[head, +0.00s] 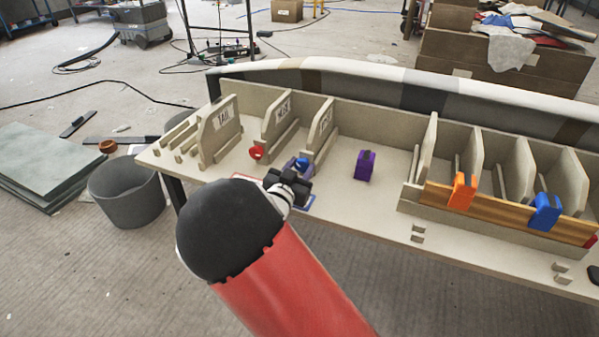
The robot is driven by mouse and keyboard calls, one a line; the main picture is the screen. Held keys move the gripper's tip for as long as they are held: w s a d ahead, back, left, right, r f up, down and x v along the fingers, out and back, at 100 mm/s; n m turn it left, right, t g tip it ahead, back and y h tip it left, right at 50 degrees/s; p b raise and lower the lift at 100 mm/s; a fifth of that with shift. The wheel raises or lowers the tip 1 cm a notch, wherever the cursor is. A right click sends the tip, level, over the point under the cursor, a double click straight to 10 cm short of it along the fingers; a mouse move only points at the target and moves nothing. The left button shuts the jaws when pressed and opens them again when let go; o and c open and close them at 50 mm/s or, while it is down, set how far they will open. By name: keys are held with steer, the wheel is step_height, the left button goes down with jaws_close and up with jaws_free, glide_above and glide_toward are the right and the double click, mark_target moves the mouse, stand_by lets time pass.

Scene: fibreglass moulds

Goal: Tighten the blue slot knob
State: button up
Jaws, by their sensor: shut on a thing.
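The blue slot knob (303,162) is a small rounded blue piece on the beige bench, by the base of a labelled upright panel (322,127). My gripper (297,172) reaches it from the near side and is shut on it. The black gripper body hides the near part of the knob and most of the fingers. A red knob (257,152) sits to the left, by the foot of another labelled panel (281,115).
A purple block (365,166) stands on the bench to the right. A wooden rail (490,206) carries an orange clamp (462,191) and a blue clamp (545,212). A panel labelled TAIL (220,122) stands left. Bare bench lies around the purple block.

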steer(key=m+b, duration=0.3)
steer(key=shift+f+b, duration=0.25)
steer(key=shift+b, duration=0.05)
steer(key=m+b, duration=0.3)
steer(key=shift+d+r, duration=0.1)
steer(key=shift+r, duration=0.15)
steer(key=o, duration=1)
steer(key=shift+s, duration=0.1)
steer(key=v, duration=0.7)
steer(key=shift+s, duration=0.3)
